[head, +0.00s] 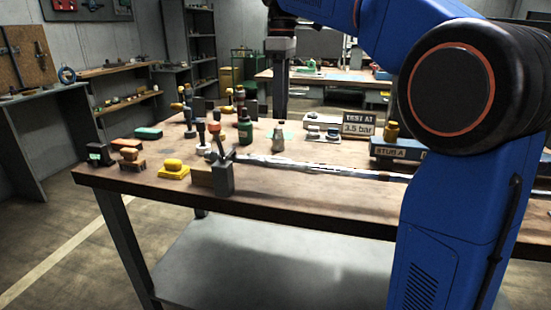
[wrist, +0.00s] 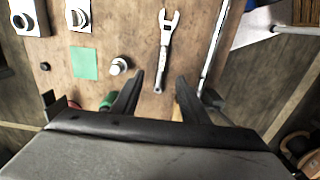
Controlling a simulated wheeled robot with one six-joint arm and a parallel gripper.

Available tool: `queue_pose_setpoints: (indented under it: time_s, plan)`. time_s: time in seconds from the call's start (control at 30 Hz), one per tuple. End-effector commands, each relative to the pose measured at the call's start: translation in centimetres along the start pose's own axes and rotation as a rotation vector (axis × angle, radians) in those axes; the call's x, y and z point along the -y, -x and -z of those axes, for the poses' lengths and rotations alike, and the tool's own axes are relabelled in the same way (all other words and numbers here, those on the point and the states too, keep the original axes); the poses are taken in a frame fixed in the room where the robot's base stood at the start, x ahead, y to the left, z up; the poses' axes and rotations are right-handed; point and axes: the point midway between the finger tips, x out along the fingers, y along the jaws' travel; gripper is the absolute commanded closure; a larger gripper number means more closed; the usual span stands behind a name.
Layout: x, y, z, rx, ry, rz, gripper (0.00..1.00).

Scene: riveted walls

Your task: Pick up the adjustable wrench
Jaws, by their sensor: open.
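The adjustable wrench (wrist: 166,45) lies on the wooden bench top in the wrist view. Its open jaw is at the top and its handle runs down toward the gap between my fingers. In the head view I cannot clearly separate it from the long bright bar. My gripper (wrist: 160,92) is open, with one dark finger on each side of the handle's lower end in the picture. Nothing shows between the fingertips as held. The height of the fingers above the bench is hard to tell.
A long metal bar (head: 370,173) lies near the front of the bench (head: 320,200). A green bottle (head: 245,131) and a pale flask (head: 278,138) stand behind it. A grey block (head: 223,178) and a yellow item (head: 174,168) are at the left.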

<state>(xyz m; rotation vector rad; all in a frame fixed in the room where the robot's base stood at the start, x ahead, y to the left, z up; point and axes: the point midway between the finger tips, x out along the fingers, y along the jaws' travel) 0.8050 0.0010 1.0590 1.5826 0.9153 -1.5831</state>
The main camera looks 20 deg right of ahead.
Motion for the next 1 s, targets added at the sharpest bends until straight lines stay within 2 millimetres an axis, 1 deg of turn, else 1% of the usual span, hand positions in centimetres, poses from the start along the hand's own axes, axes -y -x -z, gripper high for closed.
queue_pose_setpoints:
  time_s: [0.5,0.6,0.7,0.9,1.0]
  plan:
    - [0.1,-8.7,0.0,0.001,-0.001,0.002,0.59]
    - [0.1,-10.2,0.0,0.001,-0.001,0.001,0.59]
    - [0.1,-11.2,0.0,0.001,-0.001,0.001,0.59]
    - [0.2,-12.2,0.1,0.001,-0.001,0.001,0.59]
    - [0.4,-13.3,0.3,0.001,-0.001,0.001,0.59]
